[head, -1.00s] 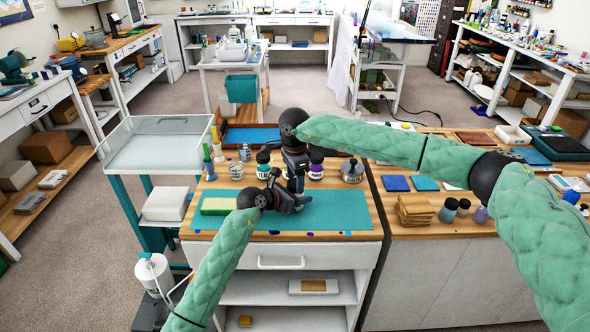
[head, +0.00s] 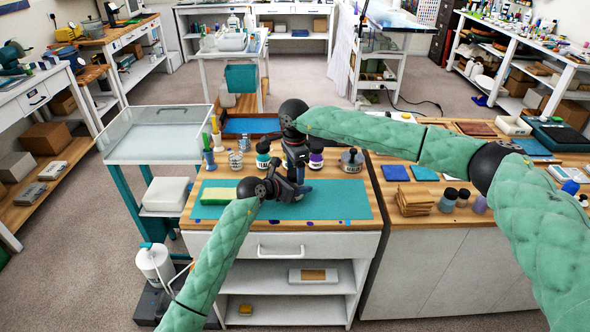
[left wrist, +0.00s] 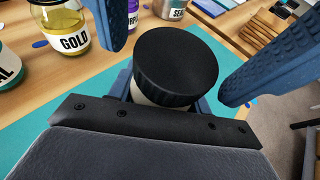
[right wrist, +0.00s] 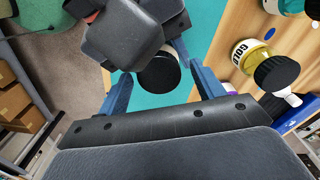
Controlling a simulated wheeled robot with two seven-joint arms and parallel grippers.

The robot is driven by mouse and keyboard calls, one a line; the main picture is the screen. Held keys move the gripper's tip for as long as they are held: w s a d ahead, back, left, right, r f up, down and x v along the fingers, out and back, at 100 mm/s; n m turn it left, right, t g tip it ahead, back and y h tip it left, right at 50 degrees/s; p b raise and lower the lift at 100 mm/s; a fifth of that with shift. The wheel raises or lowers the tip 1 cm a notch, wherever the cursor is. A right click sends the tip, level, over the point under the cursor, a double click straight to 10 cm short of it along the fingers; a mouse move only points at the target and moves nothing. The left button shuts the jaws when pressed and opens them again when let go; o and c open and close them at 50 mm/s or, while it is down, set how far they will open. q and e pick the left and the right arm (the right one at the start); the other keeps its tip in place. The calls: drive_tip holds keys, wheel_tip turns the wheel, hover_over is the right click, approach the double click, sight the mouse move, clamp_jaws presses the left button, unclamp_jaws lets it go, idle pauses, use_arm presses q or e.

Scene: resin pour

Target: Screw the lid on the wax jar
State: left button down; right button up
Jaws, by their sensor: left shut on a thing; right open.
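The wax jar (left wrist: 148,97) is cream and upright, with a wide ribbed black lid (left wrist: 177,62) sitting on top of it. I cannot tell how far the lid is threaded. My left gripper (head: 290,190) is shut on the jar body from the side, below the lid. My right gripper (head: 298,172) points down from above, open. Its two blue fingers stand apart on either side of the lid in the left wrist view, and the lid (right wrist: 160,76) shows between them in the right wrist view. In the head view the grippers hide the jar and lid.
Labelled jars stand behind along the workbench: teal (head: 263,158), purple (head: 316,160), grey (head: 351,163) and a gold jar (left wrist: 62,25). A teal mat (head: 345,200) covers the front of the bench. A yellow-green sponge (head: 213,195) lies at the mat's left.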

drive_tip(key=shift+r, duration=2.25)
drive_tip(key=shift+r, duration=0.1)
drive_tip(key=shift+c, duration=0.5)
drive_tip(key=shift+s+a+r, duration=0.1)
drive_tip(key=shift+r, duration=1.55)
drive_tip(key=shift+f, duration=0.1)
drive_tip(key=shift+f, duration=3.9)
drive_tip(key=shift+c, duration=0.2)
